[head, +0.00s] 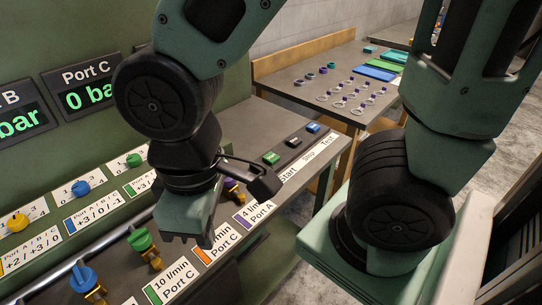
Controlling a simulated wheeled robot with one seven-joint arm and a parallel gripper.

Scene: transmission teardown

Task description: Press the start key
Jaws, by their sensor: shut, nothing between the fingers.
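The start key is the green key (271,158) on the sloped front of the green test bench, beside a label reading "Start". A black key (293,142) beside "Stop" and a blue key (313,128) beside "Test" follow it up to the right. My gripper (205,241) is shut and empty, pointing down over the bench's front panel. It is left of and nearer than the green key, apart from it in the picture. The gripper hides part of the valve row and labels; its height above the panel is hard to tell.
Blue (84,277) and green (140,240) valves with brass fittings stand on the panel near my gripper. Coloured knobs (81,188) sit behind. A Port C display (87,99) reads 0. A side table (300,77) with rings and coloured mats stands beyond.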

